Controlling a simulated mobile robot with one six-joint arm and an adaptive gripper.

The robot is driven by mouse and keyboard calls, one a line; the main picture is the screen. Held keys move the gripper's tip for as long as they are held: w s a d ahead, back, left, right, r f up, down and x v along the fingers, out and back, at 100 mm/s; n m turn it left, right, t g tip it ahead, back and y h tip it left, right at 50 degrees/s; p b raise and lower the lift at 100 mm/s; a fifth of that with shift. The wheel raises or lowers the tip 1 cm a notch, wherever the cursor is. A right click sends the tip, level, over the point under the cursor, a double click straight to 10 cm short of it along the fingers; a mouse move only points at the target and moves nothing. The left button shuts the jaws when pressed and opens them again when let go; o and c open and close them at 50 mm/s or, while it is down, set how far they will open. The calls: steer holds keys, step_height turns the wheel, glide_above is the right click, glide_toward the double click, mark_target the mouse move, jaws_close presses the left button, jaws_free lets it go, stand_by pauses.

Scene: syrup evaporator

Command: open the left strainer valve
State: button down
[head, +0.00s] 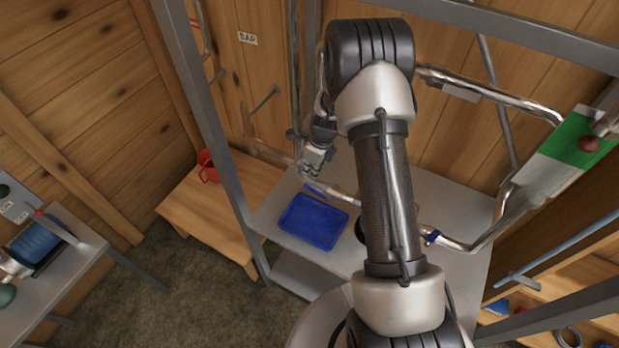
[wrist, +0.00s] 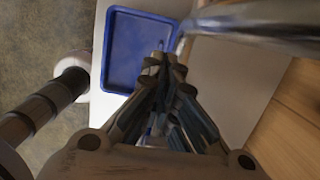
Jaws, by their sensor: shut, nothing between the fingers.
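A small blue handle (head: 316,188) sits on the pipe on the left, above the shelf, and looks like the left strainer valve. Its exact angle is hard to tell at this size. My gripper (head: 312,172) is just above and beside this handle, pointing down. Whether it touches the handle cannot be told. In the wrist view my gripper (wrist: 165,62) is shut with nothing between the fingertips. The valve is not clearly seen there. A second blue handle (head: 432,237) sits on the pipe to the right, past my arm.
A blue tray (head: 312,222) lies on the grey shelf (head: 272,217) below. It also shows in the wrist view (wrist: 108,50). A metal pipe (wrist: 250,30) passes close to my fingers on the right. A wooden bench (head: 215,215) with a red mug (head: 207,168) stands left.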

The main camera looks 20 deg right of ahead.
step_height(320, 180, up, 5)
glide_above(317, 193)
steer(key=w, duration=0.1)
steer(key=d+r+n+b, duration=0.2)
steer(key=n+b, duration=1.3)
steer(key=n, duration=0.3)
step_height(317, 193, down, 14)
steer(key=w+a+b, duration=0.1)
steer(key=b, duration=0.1)
steer(key=shift+w+a+r, duration=0.2)
steer(key=shift+a+r, duration=0.05)
steer(key=shift+w+a+f+b, duration=0.1)
steer(key=shift+a+f+b, duration=0.2)
steer(key=shift+f+b, duration=0.45)
